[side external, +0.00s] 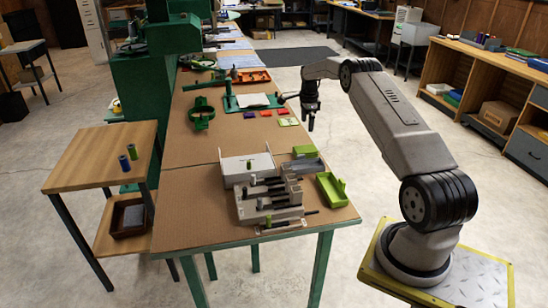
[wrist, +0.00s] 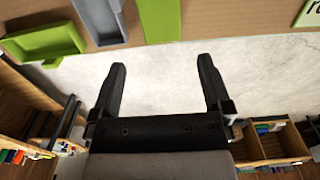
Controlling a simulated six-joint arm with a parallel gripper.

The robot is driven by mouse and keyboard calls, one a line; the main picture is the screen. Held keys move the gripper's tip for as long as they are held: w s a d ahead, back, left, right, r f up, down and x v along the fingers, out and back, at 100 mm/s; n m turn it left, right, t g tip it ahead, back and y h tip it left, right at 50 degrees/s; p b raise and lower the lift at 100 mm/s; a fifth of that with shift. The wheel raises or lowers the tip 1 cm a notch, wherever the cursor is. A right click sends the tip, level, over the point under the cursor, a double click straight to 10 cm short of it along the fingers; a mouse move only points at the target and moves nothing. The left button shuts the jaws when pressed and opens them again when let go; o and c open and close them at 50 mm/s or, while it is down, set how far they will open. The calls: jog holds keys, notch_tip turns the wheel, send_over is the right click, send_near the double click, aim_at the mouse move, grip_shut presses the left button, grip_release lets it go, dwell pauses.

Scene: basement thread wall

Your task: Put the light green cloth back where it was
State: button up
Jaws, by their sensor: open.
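My gripper (side external: 311,122) hangs past the right edge of the workbench, above the floor. In the wrist view its two fingers (wrist: 163,85) are wide apart with only pale floor between them. A light green piece (side external: 305,150) lies near the bench's right edge, behind a grey tray-like part (side external: 306,166); it also shows at the top of the wrist view (wrist: 160,18), ahead of the fingers and apart from them. I cannot tell for sure whether it is the cloth. Small light green-edged cards (side external: 289,121) lie farther back on the bench.
A green tray (side external: 331,189) lies at the bench's right edge. A grey rack with black tools (side external: 270,200) and a pale box (side external: 247,168) stand beside it. A green clamp (side external: 201,113) stands farther back. The brown bench top (side external: 190,215) is bare at front left.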

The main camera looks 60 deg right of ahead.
jog(key=w+a+r+n, duration=0.15)
jog(key=a+n, duration=0.25)
jog(key=a, duration=0.4)
jog(key=a+r+n+t, duration=0.1)
jog(key=a+r+n, duration=0.3)
jog(key=a, duration=0.5)
jog(key=w+a+r+n, duration=0.1)
jog(key=a+n, duration=0.4)
jog(key=a, duration=0.3)
jog(key=s+a+n+t, duration=0.1)
jog(key=s+a+n, duration=1.3)
jog(key=s+a, duration=0.4)
jog(key=shift+s+a+t, duration=0.3)
jog(key=shift+a, duration=0.8)
jog(key=shift+f, duration=0.1)
